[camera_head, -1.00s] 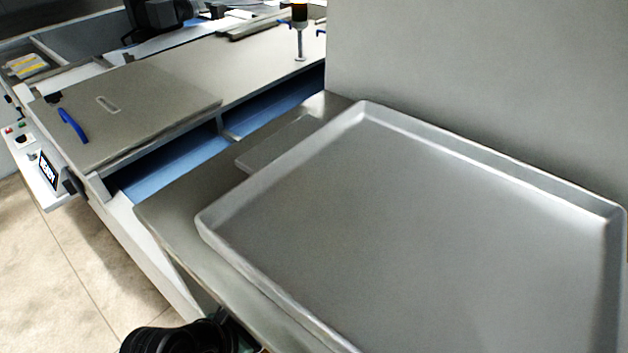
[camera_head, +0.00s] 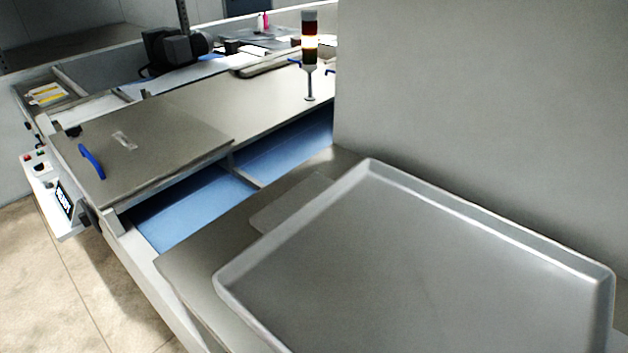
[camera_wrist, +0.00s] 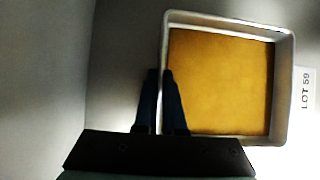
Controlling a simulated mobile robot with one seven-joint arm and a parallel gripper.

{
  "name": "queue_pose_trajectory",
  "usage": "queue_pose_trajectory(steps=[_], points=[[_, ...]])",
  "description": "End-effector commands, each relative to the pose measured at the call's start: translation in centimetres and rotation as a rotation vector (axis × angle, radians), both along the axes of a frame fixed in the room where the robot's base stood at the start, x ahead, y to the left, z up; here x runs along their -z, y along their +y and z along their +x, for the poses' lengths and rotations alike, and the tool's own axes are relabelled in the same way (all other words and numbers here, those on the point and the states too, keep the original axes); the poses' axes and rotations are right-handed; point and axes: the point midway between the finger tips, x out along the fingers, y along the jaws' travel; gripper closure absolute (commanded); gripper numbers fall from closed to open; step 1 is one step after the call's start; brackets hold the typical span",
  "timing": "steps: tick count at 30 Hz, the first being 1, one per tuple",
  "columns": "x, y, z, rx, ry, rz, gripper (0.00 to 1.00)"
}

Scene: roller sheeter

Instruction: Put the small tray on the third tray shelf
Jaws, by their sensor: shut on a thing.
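In the wrist view, a small square tray (camera_wrist: 285,75) has a pale metal rim and a flat golden-brown filling or floor. My gripper (camera_wrist: 160,74) is shut on the left wall of this small tray, one dark finger on each side of the rim. My gripper and the small tray are not in the head view. No tray shelf can be made out in either view.
A large empty grey tray (camera_head: 430,270) lies at the lower right, over a metal surface (camera_head: 205,260). A tall grey wall (camera_head: 480,90) stands behind it. The sheeter (camera_head: 150,125), with blue-handled covers, fills the left. A "LOT 59" label (camera_wrist: 306,90) is beside the small tray.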

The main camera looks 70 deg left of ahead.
Motion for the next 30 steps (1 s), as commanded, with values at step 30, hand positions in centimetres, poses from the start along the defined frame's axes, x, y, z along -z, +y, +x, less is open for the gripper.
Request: queue_pose_trajectory(steps=[30], points=[[-3.0,-0.8,-1.8,-0.002,-0.002,0.003,0.63]])
